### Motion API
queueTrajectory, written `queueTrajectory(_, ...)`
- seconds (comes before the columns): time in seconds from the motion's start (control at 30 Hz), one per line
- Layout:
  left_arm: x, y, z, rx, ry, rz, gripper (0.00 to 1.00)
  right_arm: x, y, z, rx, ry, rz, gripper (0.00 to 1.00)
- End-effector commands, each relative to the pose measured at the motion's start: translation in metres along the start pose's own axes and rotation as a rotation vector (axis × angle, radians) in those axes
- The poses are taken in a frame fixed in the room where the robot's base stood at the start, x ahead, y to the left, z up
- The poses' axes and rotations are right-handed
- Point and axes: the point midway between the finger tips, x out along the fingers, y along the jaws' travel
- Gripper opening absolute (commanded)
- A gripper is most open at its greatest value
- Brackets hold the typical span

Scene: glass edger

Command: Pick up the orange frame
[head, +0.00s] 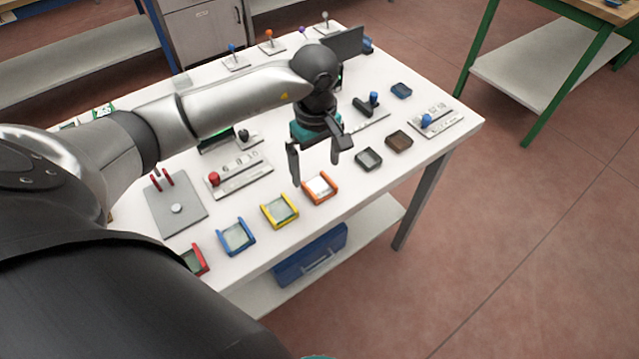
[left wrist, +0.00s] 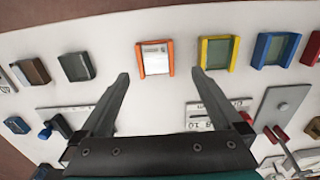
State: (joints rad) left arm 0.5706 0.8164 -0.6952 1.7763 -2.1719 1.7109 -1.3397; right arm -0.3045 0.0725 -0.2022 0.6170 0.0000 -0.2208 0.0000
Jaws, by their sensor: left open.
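The orange frame (head: 320,189) lies on the white table near its front edge, with a pale plate inside it. It also shows in the left wrist view (left wrist: 155,58), ahead of and between my fingertips. My left gripper (head: 315,168) is open and empty above the table, just behind the orange frame in the head view. In the left wrist view its two fingers (left wrist: 160,75) stand wide apart and do not touch the frame. My right gripper is not in view.
A yellow frame (head: 279,211) and a blue frame (head: 236,236) lie left of the orange one. A dark grey tray (head: 368,159) and a brown tray (head: 399,141) lie right. A fixture with a red knob (head: 214,179) stands behind. Bare tabletop surrounds the orange frame.

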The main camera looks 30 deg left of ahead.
Motion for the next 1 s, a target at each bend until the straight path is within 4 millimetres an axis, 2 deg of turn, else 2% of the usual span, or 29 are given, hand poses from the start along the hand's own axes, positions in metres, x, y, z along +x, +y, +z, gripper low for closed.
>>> queueTrajectory(0.13, 0.011, 0.002, 0.002, 0.000, -0.003, -0.001, 1.00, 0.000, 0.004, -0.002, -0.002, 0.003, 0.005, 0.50)
queueTrajectory(0.4, 0.049, 0.006, 0.002, 0.000, -0.002, -0.001, 1.00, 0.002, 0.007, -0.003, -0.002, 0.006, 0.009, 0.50)
queueTrajectory(0.7, 0.054, 0.006, 0.002, 0.000, 0.000, 0.001, 1.00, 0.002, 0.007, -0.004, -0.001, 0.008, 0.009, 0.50)
queueTrajectory(1.0, 0.054, 0.006, 0.001, 0.000, 0.000, 0.001, 0.67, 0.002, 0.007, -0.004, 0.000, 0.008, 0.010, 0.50)
